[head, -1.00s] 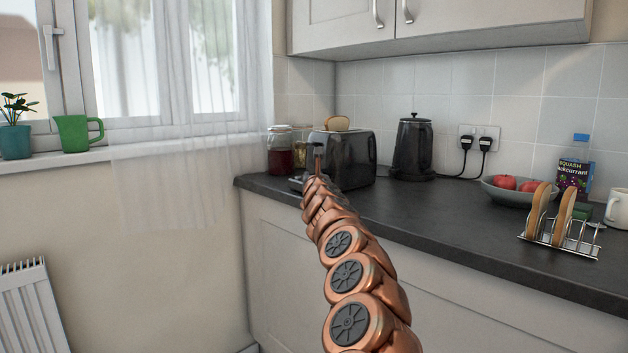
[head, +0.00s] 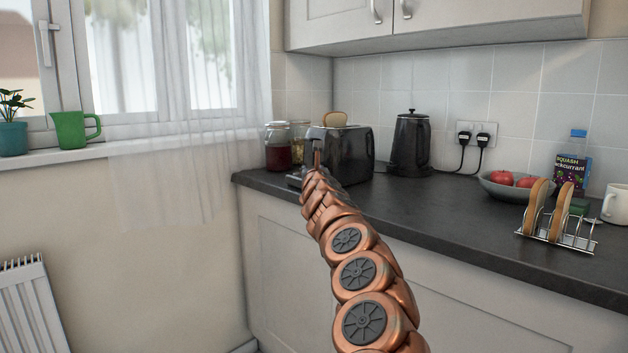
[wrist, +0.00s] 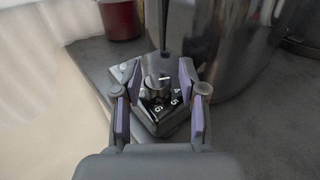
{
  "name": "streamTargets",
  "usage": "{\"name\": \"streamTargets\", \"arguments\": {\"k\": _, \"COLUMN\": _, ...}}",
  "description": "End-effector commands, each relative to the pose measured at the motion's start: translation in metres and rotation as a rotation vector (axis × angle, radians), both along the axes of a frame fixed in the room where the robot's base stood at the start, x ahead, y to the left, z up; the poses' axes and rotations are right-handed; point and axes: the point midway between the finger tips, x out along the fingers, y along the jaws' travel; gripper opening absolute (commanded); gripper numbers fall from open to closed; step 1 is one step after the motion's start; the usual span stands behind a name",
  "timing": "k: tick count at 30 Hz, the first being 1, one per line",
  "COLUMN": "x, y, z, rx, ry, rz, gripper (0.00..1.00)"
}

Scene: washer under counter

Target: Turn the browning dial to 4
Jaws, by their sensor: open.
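The dark, shiny toaster (head: 345,152) stands on the counter near the window corner, a slice of bread (head: 334,119) showing in its top. In the wrist view its browning dial (wrist: 157,86) is a dark round knob on a small panel, with the figures 4, 5 and 6 visible around its lower right. A light mark on the knob seems to point right, above the 4; the exact setting is hard to read. My gripper (wrist: 161,78) is open, its purple-padded fingers on either side of the dial. I cannot tell whether they touch it. In the head view my arm hides the dial.
Jars (head: 278,147) stand left of the toaster, a black kettle (head: 410,146) right of it. Further right are a fruit bowl (head: 510,192), a squash bottle (head: 572,165), a toast rack (head: 556,235) and a white mug (head: 616,204). The counter's front middle (head: 430,215) is clear.

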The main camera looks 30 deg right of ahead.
Motion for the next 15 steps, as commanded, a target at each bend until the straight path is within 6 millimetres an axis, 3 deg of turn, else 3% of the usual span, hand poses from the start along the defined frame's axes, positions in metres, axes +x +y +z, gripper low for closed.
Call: {"name": "streamTargets", "arguments": {"k": 15, "x": -0.0094, "y": 0.0073, "z": -0.0071, "rx": 0.008, "ry": 0.004, "rz": 0.005, "gripper": 0.41}}
